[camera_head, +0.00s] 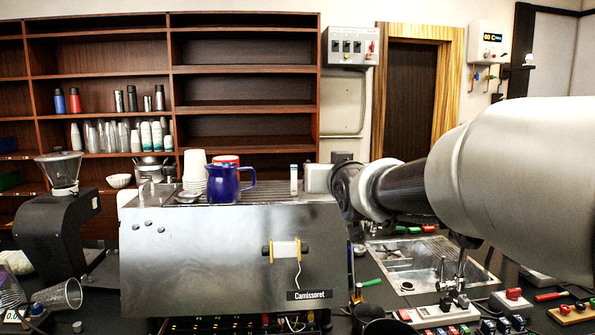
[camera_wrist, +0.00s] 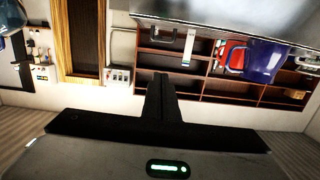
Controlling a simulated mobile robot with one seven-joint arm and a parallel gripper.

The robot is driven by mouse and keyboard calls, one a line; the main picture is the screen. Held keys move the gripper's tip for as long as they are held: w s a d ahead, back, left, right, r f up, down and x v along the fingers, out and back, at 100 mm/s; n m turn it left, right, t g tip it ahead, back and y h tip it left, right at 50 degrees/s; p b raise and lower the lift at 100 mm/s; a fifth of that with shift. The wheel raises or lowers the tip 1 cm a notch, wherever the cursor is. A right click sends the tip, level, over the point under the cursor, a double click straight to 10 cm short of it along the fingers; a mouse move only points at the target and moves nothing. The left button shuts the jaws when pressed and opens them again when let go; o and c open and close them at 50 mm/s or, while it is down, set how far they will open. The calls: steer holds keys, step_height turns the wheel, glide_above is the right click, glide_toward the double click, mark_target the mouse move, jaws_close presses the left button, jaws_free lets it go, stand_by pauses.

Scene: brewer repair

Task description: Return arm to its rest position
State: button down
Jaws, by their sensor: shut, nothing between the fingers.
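My arm (camera_head: 400,185) reaches in from the right in the head view, and its dark end stands beside the right end of the steel brewer (camera_head: 225,260). The fingers cannot be made out clearly there. In the wrist view, where the room appears upside down, my gripper (camera_wrist: 161,76) is shut with its fingers together and empty. A blue pitcher (camera_head: 226,183) stands on the brewer's top, and it also shows in the wrist view (camera_wrist: 264,62). Nothing is seen hanging from the fingers.
White cups (camera_head: 194,170) and a red item (camera_head: 226,160) stand by the pitcher. A grinder (camera_head: 62,200) is at the left. A sink (camera_head: 408,279) and a switch strip (camera_head: 436,316) lie below my arm. Shelves (camera_head: 247,90) stand behind; the space above the brewer is open.

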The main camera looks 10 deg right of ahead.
steer(key=s+f+g+p, duration=0.3)
steer(key=s+f, duration=0.1)
steer(key=s, duration=0.7)
steer(key=s+f+g+p, duration=0.3)
steer(key=s+f+g, duration=0.1)
steer(key=s, duration=0.7)
steer(key=s+f+g+p, duration=0.3)
steer(key=s+f+g, duration=0.1)
steer(key=s, duration=0.7)
steer(key=shift+d, duration=0.15)
